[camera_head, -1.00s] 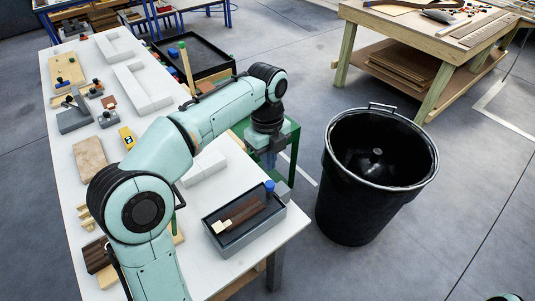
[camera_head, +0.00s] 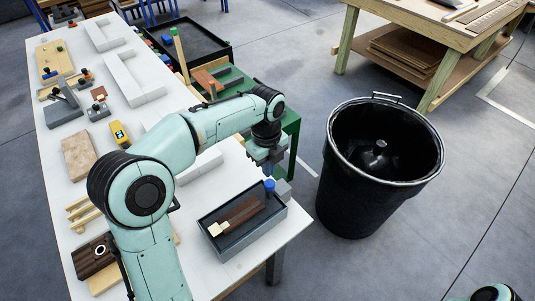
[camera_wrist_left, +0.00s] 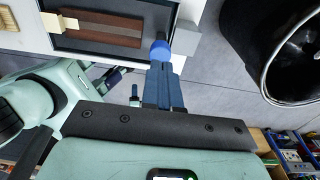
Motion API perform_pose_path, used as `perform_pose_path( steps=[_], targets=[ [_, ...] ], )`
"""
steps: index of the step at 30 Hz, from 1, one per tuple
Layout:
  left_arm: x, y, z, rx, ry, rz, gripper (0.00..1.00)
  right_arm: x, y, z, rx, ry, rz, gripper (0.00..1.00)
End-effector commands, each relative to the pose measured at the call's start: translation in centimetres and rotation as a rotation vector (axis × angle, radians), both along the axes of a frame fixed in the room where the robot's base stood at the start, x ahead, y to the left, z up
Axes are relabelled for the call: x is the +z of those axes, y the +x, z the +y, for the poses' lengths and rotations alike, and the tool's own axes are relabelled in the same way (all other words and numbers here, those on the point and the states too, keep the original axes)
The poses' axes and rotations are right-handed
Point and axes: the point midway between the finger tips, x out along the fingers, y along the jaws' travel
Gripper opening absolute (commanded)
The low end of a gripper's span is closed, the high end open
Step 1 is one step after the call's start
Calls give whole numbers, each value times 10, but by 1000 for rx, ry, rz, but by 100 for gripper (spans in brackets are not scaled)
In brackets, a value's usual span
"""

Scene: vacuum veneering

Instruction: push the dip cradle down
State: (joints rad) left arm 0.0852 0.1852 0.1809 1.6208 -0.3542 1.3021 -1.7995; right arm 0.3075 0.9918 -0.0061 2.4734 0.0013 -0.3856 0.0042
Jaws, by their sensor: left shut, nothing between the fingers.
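The dip tray (camera_head: 216,242) is a dark grey open box at the near right corner of the white table. A brown slatted piece with a cream block (camera_head: 216,229) at one end lies in it, probably the cradle. A blue knob (camera_head: 269,185) stands at the tray's far right corner beside a grey block. My left gripper (camera_head: 267,160) is shut and empty, just beyond the knob. In the left wrist view its blue fingers (camera_wrist_left: 161,72) point at the knob (camera_wrist_left: 160,49); I cannot tell whether they touch. My right gripper is out of view.
A black bin (camera_head: 383,170) stands on the floor to the right of the table. White blocks (camera_head: 135,80), a yellow tool (camera_head: 119,133) and wooden pieces (camera_head: 79,157) lie on the table. A green stand (camera_head: 291,125) is behind my left gripper.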

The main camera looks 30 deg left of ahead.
Motion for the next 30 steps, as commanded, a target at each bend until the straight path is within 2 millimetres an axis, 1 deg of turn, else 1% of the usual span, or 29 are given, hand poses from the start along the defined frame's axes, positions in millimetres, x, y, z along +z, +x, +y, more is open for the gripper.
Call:
perform_pose_path(
  steps=[1,3,7,12,20,23,30],
  targets=[
    [-11,-1,0,0,0,5,0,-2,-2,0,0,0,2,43],
    [-20,-1,-1,1,0,3,0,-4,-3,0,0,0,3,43],
    [-32,-1,-1,2,1,1,0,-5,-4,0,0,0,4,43],
    [-37,-1,-1,2,1,0,0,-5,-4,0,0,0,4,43],
    [-37,-1,-1,1,1,0,0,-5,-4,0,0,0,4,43],
    [-42,-1,-1,1,0,1,0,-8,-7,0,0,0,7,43],
    [-83,-3,-2,1,0,5,0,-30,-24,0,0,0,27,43]
  ],
)
